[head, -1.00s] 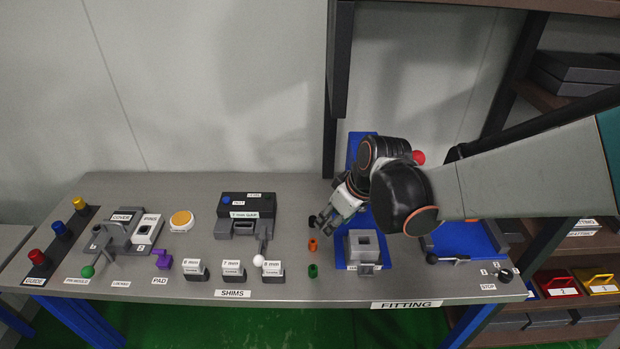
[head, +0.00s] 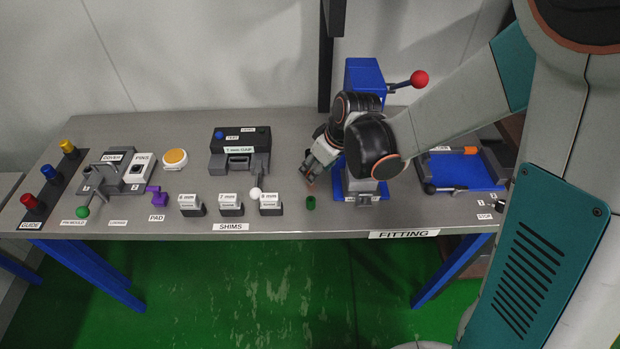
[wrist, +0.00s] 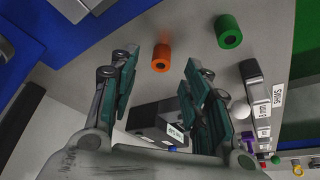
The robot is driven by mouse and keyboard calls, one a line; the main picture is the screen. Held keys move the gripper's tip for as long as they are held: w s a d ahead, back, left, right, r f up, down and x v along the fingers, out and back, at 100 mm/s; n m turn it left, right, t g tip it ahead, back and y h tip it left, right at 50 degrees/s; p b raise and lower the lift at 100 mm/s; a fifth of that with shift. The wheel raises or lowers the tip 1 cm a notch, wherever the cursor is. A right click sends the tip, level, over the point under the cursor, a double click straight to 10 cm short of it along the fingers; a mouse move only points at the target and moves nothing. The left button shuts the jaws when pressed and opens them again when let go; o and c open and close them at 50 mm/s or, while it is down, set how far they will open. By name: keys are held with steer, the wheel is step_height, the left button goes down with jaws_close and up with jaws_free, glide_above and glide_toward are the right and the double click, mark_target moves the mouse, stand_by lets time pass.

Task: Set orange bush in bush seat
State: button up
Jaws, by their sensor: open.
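The orange bush (wrist: 161,58) is a short cylinder with a dark bore, standing on the grey bench. In the wrist view it lies ahead of and between the fingertips of my open gripper (wrist: 162,82), with nothing held. In the head view my gripper (head: 312,177) is low over the bench and mostly hides the orange bush (head: 311,187). A green bush (wrist: 229,32) stands beside it, also seen in the head view (head: 311,203). The grey block of the blue press (head: 366,76), possibly the bush seat, is largely hidden behind my arm; its label is unreadable.
The press lever ends in a red ball (head: 419,79). Shim holders (head: 231,205) and a grey gauge unit (head: 240,150) stand left of my gripper. A blue fixture (head: 470,175) with an orange cylinder lies to the right. The bench front edge is close to the bushes.

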steer(key=b+x, duration=0.1)
steer(key=x, duration=0.3)
steer(key=shift+w+a+f+b, duration=0.1)
steer(key=shift+a+b, duration=0.1)
steer(key=shift+b, duration=0.15)
jaws_close()
